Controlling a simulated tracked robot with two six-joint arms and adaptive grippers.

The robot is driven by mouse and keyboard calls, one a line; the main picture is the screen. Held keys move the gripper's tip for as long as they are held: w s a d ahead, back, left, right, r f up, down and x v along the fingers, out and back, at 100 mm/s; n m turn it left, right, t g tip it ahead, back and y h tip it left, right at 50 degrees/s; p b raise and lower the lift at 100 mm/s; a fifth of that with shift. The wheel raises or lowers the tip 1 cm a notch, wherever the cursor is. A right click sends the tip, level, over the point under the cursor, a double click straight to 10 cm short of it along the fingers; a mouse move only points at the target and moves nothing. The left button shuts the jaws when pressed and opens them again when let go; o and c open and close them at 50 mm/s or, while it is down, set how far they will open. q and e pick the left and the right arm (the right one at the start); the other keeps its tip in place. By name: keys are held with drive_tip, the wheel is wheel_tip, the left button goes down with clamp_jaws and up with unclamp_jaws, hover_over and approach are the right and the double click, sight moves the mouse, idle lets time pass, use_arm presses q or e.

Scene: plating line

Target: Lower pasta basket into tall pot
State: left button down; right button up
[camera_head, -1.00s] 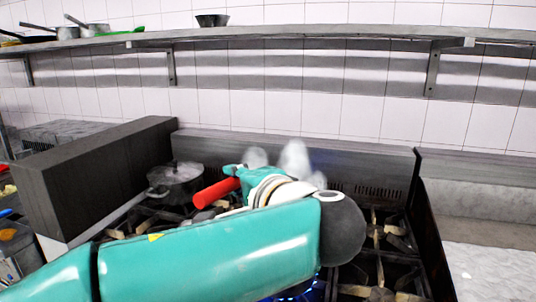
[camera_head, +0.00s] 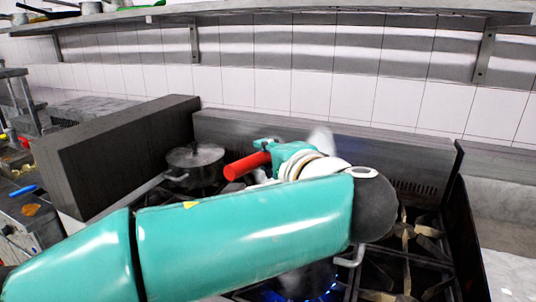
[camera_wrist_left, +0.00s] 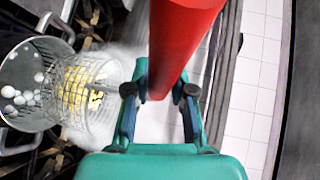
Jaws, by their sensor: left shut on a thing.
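My left gripper (camera_head: 268,147) is shut on the red handle (camera_head: 243,167) of the pasta basket. In the left wrist view the handle (camera_wrist_left: 178,45) runs up between the fingers (camera_wrist_left: 160,92). The wire basket (camera_wrist_left: 108,122), with yellow pasta (camera_wrist_left: 78,88) inside, is left of the fingers. The grey tall pot (camera_wrist_left: 12,72), with white bubbles in it, lies behind the basket and overlaps it. I cannot tell whether the basket's lower end is inside the pot. In the head view my left arm hides most of the pot; its side handle (camera_head: 351,257) shows.
A blue flame (camera_head: 328,290) burns under the pot. Burner grates (camera_head: 410,235) to the right are empty. A dark panel (camera_head: 120,150) bounds the left, and a wall shelf (camera_head: 300,8) runs above. Steam (camera_head: 320,138) rises behind the gripper.

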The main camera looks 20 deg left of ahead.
use_arm(q)
drive_tip(key=shift+r, duration=0.1)
use_arm(e)
drive_tip(key=o, duration=0.5)
use_arm(q)
wheel_tip(320, 180, down, 21)
drive_tip(key=b, duration=1.7)
use_arm(e)
wheel_tip(320, 180, down, 18)
drive_tip(key=shift+r, duration=0.25)
use_arm(q)
drive_tip(key=shift+r, duration=0.1)
drive_tip(key=c, duration=0.9)
unclamp_jaws()
drive_tip(key=shift+d, duration=0.15)
